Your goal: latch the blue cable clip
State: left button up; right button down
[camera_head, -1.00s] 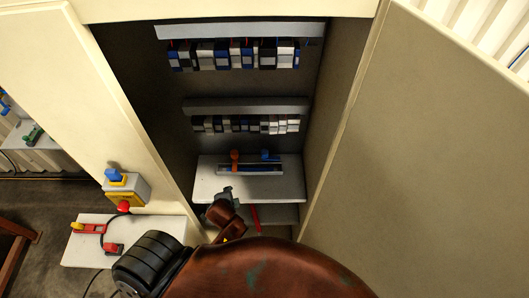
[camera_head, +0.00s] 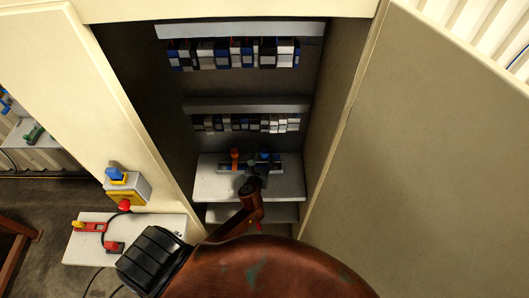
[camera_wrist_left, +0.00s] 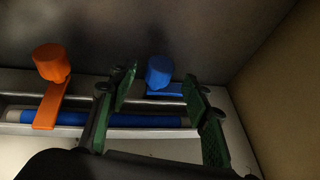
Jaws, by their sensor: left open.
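The blue cable clip (camera_head: 276,156) stands on the white shelf inside the cabinet, at the right part of a rail. In the left wrist view its round blue knob (camera_wrist_left: 159,70) shows beyond and between my fingers, with a short blue strip at its base behind the cable. A blue cable (camera_wrist_left: 135,121) lies along the rail. My left gripper (camera_head: 259,162) is open at the clip; its green-padded fingers (camera_wrist_left: 160,84) stand to either side of the knob with gaps, and I see no contact. My right gripper is not in view.
An orange clip (camera_head: 234,155) stands left of the blue one; its strip crosses the cable. The cabinet side wall (camera_wrist_left: 275,75) is close on the right. Terminal blocks (camera_head: 245,124) hang above the shelf. The shelf's left front (camera_head: 215,187) is clear.

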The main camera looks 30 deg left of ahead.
aim_at(264, 154)
pick_arm(q)
jog(key=shift+x, duration=2.6)
jog(key=shift+c, duration=0.6)
jog(key=shift+f, duration=0.1)
grip_shut()
